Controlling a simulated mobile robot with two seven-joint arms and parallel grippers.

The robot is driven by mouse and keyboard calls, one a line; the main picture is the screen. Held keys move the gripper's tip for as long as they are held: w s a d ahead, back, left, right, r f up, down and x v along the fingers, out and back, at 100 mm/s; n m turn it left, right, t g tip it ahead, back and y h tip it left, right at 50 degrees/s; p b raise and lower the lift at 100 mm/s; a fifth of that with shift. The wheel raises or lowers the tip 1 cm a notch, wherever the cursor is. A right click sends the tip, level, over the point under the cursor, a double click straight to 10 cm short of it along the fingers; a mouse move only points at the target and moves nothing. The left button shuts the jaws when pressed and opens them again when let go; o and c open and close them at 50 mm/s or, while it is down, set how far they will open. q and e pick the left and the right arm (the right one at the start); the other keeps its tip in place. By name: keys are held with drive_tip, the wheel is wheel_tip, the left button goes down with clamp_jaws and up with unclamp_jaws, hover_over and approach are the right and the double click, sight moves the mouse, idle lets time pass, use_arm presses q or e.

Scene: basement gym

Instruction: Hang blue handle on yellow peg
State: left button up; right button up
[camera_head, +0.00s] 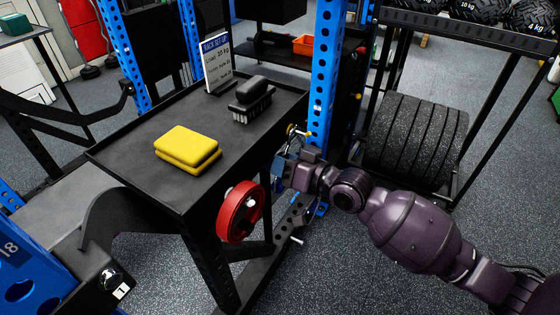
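My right arm comes in from the right, and its gripper (286,168) is beside the blue rack upright (324,75), past the near right corner of the black table. A small dark blue piece (281,165) shows at the gripper's fingers; it may be the blue handle, but most of it is hidden. I cannot tell whether the fingers are closed on it. A small yellow-tipped peg (291,129) sticks out near the upright, just above the gripper. My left gripper is not in view.
The black table (130,135) holds yellow blocks (187,147), a brush (252,99) and a sign (216,62). A red-rimmed disc (240,212) hangs just left of my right gripper. Black weight plates (415,140) stand behind my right arm. The floor at the lower right is clear.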

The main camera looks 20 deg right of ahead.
drive_tip(key=shift+s+d, duration=0.35)
drive_tip(key=shift+s, duration=0.1)
use_arm(q)
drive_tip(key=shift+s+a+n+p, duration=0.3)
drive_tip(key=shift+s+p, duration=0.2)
drive_tip(key=shift+p, duration=0.45)
use_arm(e)
drive_tip(key=v, duration=0.9)
drive_tip(key=shift+s+d, duration=0.2)
drive_tip(key=shift+s, duration=0.1)
drive_tip(key=shift+r, duration=0.1)
